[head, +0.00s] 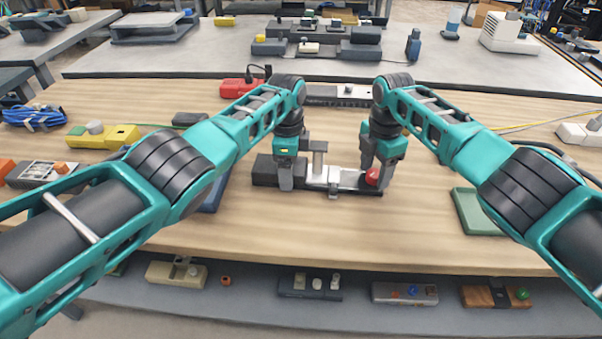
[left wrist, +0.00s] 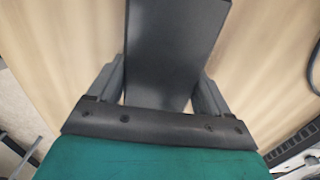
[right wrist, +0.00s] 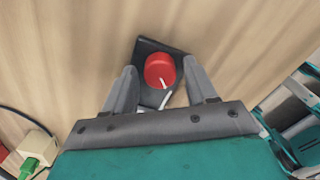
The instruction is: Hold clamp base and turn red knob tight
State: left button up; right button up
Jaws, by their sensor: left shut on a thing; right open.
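The clamp stands on the wooden table in front of me, with a dark base block (head: 266,172) at its left end and a metal post and jaw (head: 319,170) in the middle. Its red knob (head: 372,177) is at the right end. My left gripper (head: 286,180) points down and is shut on the dark base, which fills the space between its fingers in the left wrist view (left wrist: 172,55). My right gripper (head: 376,172) is open, its fingers on either side of the red knob (right wrist: 159,69). In the right wrist view a gap shows between each finger and the knob; a white mark lies on the knob.
A green pad (head: 478,211) lies right of the clamp, and a blue item (head: 212,195) is partly hidden behind my left arm. A red device (head: 242,87) and a yellow device (head: 103,137) stand farther back. Table surface in front of the clamp is clear.

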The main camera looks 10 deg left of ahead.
jog(key=n, duration=0.5)
jog(key=c, duration=0.7)
jog(key=m, duration=0.4)
jog(key=shift+m, duration=0.4)
jog(key=shift+c, duration=0.2)
jog(key=m, duration=0.5)
jog(key=o, duration=0.7)
jog(key=shift+o, duration=0.2)
